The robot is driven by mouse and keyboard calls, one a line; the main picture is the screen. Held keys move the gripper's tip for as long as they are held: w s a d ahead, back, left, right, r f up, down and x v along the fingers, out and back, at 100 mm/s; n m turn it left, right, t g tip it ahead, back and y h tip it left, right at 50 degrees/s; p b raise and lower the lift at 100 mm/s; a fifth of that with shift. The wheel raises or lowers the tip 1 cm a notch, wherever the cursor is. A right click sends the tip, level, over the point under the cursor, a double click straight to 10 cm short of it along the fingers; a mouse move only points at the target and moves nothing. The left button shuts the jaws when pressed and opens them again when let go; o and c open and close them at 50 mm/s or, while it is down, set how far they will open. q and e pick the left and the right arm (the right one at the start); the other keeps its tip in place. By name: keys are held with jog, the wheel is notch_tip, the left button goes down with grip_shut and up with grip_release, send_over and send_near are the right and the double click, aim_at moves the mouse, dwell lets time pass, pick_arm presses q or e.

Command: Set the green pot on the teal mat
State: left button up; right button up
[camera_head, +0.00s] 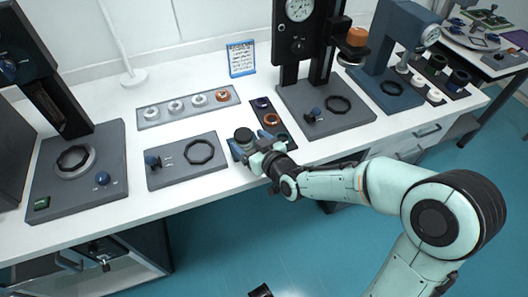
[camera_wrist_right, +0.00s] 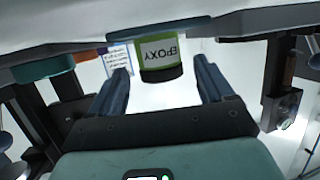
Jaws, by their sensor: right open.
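The green pot (camera_head: 243,135) stands upright near the front edge of the white bench, on a small blue pad (camera_head: 234,151). In the wrist view, which is upside down, the pot (camera_wrist_right: 160,54) shows a green EPOXY label and a dark lid. My right gripper (camera_head: 254,148) is open at the pot, with one finger on each side in the wrist view (camera_wrist_right: 165,80) and gaps between. A small teal piece (camera_wrist_right: 45,68) lies beside the pot and may be the teal mat; the arm partly hides it in the head view (camera_head: 265,135).
Orange (camera_head: 271,119) and purple (camera_head: 261,103) rings lie on a dark strip behind the teal piece. A grey plate with a knob (camera_head: 187,160) lies to the left. A tray of several rings (camera_head: 187,107) lies behind, and a black press stand (camera_head: 326,108) stands to the right.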

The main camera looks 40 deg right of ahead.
jog(key=v, duration=0.8)
pick_arm(q)
jog(key=shift+w+a+f+t+b, duration=0.2)
jog(key=shift+w+f+b, duration=0.3)
jog(key=shift+f+b, duration=0.15)
jog(key=shift+w+a+f+t+b, duration=0.2)
jog(key=shift+w+f+b, duration=0.25)
jog(key=shift+f+b, duration=0.15)
pick_arm(e)
jog(key=shift+v, duration=1.3)
